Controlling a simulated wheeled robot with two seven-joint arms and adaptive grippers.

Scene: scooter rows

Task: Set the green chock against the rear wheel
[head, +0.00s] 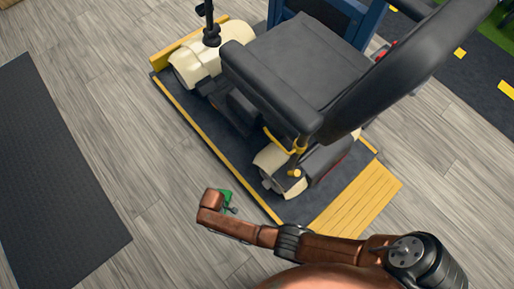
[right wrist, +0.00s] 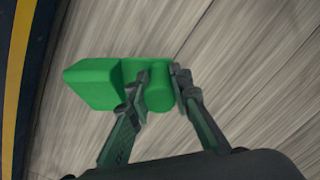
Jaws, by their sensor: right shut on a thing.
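The green chock (head: 225,196) is held in my right gripper (head: 231,208), over the wood floor just outside the platform's left yellow edge. In the right wrist view, the fingers (right wrist: 157,86) close on the round grip part of the chock (right wrist: 92,84), and its wedge block points left. The scooter stands on the dark platform, its black seat (head: 292,68) and backrest toward the near side. Its rear cream fender (head: 275,172) is right of the chock, with a gap between. The rear wheel is mostly hidden under the fender. My left gripper is not in view.
The platform (head: 222,160) has a raised yellow edge and a yellow ribbed ramp (head: 357,204) at its near end. A yellow lever (head: 294,172) stands by the rear fender. A dark mat (head: 50,175) lies at left; the wood floor between is clear.

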